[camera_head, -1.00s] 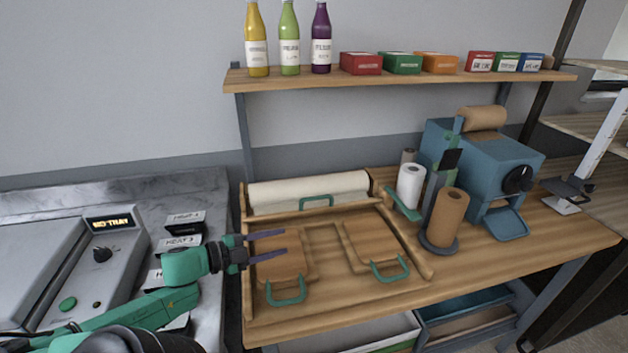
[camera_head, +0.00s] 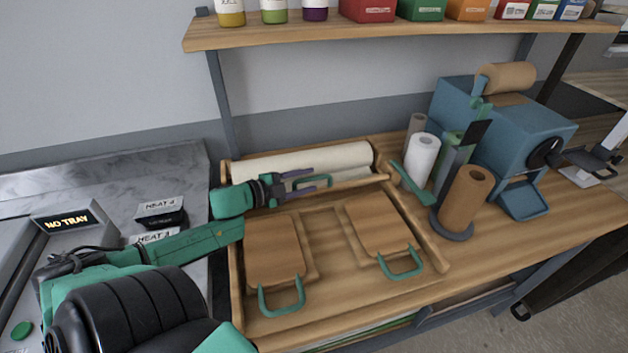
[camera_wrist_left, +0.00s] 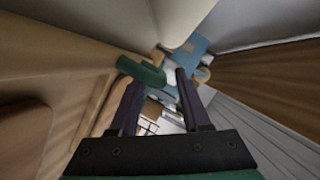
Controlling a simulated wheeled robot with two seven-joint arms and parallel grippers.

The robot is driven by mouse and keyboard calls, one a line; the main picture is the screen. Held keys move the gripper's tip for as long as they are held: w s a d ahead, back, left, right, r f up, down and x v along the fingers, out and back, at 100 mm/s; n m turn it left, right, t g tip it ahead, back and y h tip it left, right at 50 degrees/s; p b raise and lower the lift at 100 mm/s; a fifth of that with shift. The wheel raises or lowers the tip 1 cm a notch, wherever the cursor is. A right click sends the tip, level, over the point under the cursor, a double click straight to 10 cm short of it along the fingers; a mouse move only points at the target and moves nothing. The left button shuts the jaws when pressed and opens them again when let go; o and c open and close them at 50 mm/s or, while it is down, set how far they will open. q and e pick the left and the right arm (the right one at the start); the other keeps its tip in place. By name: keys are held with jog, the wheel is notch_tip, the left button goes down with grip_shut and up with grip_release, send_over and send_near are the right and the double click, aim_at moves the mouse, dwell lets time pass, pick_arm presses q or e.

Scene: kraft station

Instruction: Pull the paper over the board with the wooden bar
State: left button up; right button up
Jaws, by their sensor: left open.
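The white paper roll (camera_head: 345,155) lies at the back of the wooden board station. A wooden bar (camera_head: 362,183) runs along its front, with a green handle (camera_head: 326,182) at its middle. My left gripper (camera_head: 312,180) is open, with its fingertips at this handle. The left wrist view shows the handle (camera_wrist_left: 141,72) close to the tip of one finger of my gripper (camera_wrist_left: 158,82), and nothing is visibly clamped. Two wooden boards, left (camera_head: 274,250) and right (camera_head: 378,224), lie in front of the bar, each with a green handle. My right gripper is out of view.
A white roll (camera_head: 422,158) and a brown roll (camera_head: 465,195) stand right of the station. A blue machine (camera_head: 515,130) is behind them. A shelf (camera_head: 400,35) with bottles and boxes hangs above. A grey counter with a "NO TRAY" display (camera_head: 60,220) is at left.

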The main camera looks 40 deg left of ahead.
pick_arm(q)
jog(key=shift+x, duration=0.85)
jog(key=shift+w+d, duration=0.4)
jog(key=shift+a, duration=0.1)
jog(key=shift+c, duration=0.4)
grip_shut()
